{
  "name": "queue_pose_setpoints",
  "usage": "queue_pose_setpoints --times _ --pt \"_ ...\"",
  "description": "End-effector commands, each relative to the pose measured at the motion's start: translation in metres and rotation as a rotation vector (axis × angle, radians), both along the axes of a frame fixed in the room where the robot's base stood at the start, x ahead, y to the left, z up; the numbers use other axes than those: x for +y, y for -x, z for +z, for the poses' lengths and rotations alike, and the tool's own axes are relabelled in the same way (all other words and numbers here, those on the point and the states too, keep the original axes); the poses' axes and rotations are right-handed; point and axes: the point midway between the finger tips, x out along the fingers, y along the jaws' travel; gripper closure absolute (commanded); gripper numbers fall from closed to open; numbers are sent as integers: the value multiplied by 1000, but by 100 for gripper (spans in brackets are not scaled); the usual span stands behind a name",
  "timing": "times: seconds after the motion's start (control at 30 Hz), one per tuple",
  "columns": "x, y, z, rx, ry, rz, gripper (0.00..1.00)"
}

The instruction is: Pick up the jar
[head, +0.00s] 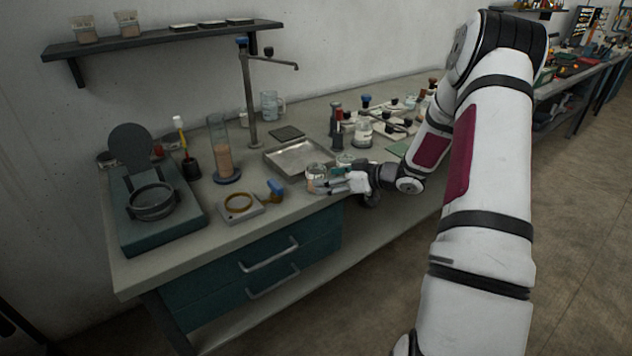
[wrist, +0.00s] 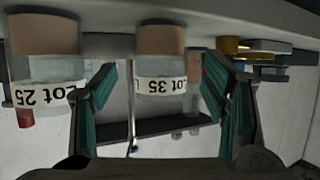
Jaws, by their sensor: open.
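Two glass jars with brown contents and white labels appear upside down in the wrist view. The one labelled "ot 35" (wrist: 161,88) is in the middle, in line with the gap between my fingers. The one labelled "Lot 25" (wrist: 42,72) is at the left, outside my left-hand finger. In the head view a jar (head: 317,172) stands at my fingertips on the bench, and part of another (head: 344,160) shows just behind. My gripper (head: 328,184), also in the wrist view (wrist: 160,82), is open and empty. I cannot tell how deep the jar sits between the fingers.
A metal tray (head: 297,158) lies just behind the jar. A small block with a yellow ring (head: 239,205) and a blue-topped piece (head: 275,190) stand to the left. The bench's front edge is close below my gripper.

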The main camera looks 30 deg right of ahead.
Motion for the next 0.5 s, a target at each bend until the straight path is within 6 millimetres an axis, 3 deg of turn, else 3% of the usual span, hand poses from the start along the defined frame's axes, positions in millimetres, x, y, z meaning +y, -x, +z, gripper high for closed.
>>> queue_pose_setpoints --times 0.37,0.5 --pt "17 -37 -20 0 -1 2 32" --pt "19 -42 -22 0 -1 0 32"
